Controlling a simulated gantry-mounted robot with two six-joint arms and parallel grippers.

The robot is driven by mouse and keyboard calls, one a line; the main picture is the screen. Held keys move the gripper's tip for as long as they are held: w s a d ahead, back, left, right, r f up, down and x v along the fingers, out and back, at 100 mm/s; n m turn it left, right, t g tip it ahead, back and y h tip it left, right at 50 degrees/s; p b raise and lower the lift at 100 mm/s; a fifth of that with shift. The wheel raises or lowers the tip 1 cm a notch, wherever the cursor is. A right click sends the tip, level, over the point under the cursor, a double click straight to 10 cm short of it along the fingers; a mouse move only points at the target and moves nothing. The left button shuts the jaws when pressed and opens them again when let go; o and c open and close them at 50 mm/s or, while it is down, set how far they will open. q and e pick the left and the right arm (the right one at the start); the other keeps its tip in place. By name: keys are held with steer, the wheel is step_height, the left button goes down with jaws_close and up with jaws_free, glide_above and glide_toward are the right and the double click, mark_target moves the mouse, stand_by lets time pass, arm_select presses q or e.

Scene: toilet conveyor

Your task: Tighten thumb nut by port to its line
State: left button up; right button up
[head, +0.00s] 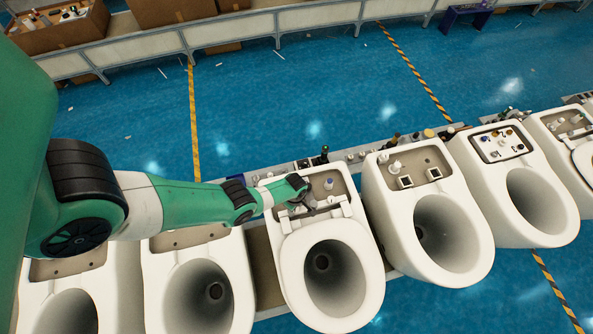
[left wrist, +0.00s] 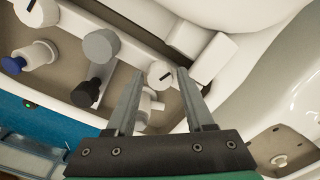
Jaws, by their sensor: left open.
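In the left wrist view, my left gripper (left wrist: 160,71) is open, its two grey fingers on either side of a small white round knob (left wrist: 159,76) with a short black line on its face. I see a gap between the knob and each finger; whether the tips reach down to its level is hard to tell. In the head view my left gripper (head: 303,203) is over the rear deck of the middle toilet (head: 297,253), and its jaws partly hide the fittings there. A second white knob with a black line (left wrist: 37,12) is at the upper left of the wrist view. My right gripper is not in view.
Beside the marked knob are a grey cap (left wrist: 101,45), a black fitting (left wrist: 90,92) and a blue-ended fitting (left wrist: 25,60). White hinge blocks (left wrist: 213,58) stand close to the right finger. Other toilets (head: 428,225) stand in a row on both sides.

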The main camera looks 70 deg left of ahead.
arm_select(q)
jaws_close()
